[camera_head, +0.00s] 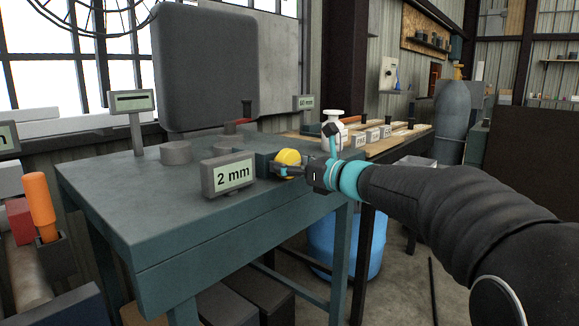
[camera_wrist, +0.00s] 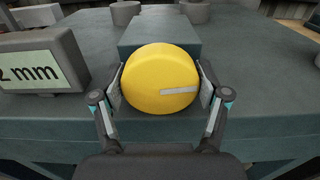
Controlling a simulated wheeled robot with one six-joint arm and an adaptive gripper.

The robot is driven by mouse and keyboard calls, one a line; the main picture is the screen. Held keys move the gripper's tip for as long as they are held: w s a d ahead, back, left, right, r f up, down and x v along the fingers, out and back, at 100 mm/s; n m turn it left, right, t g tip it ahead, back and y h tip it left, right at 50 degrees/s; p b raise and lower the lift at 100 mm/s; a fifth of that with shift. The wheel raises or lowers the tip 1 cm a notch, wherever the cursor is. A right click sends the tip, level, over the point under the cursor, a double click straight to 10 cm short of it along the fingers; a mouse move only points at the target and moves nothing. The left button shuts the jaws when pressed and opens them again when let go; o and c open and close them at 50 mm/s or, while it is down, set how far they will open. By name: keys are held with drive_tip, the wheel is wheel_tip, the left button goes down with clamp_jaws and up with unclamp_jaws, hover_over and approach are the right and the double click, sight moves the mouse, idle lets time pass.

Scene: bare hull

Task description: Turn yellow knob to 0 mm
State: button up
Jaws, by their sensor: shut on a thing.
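The yellow knob (camera_head: 288,157) sits on the front of a grey-green block at the right part of the workbench. In the wrist view the yellow knob (camera_wrist: 160,78) fills the middle, and its pale marker line points right, tilted slightly up. My gripper (camera_head: 290,168) is shut on the knob, with one finger at each side; the fingers also show in the wrist view (camera_wrist: 160,90). The display (camera_head: 228,174) beside the knob reads 2 mm. In the wrist view the display (camera_wrist: 40,68) is partly cut off at the left edge.
The workbench (camera_head: 130,215) has a grey cylinder (camera_head: 176,153) and a second display on a post (camera_head: 132,102). A large grey panel (camera_head: 205,70) stands behind. An orange-handled tool (camera_head: 39,205) is at the left. A blue barrel (camera_head: 345,240) stands below, right of the bench.

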drive_tip(key=shift+a+n+b, duration=0.1)
drive_tip(key=shift+n+b, duration=2.3)
drive_tip(key=shift+b, duration=0.3)
idle(2.3)
drive_tip(key=o, duration=1.2)
drive_tip(key=shift+c, duration=0.2)
drive_tip(key=v, duration=1.2)
drive_tip(key=shift+s, duration=0.15)
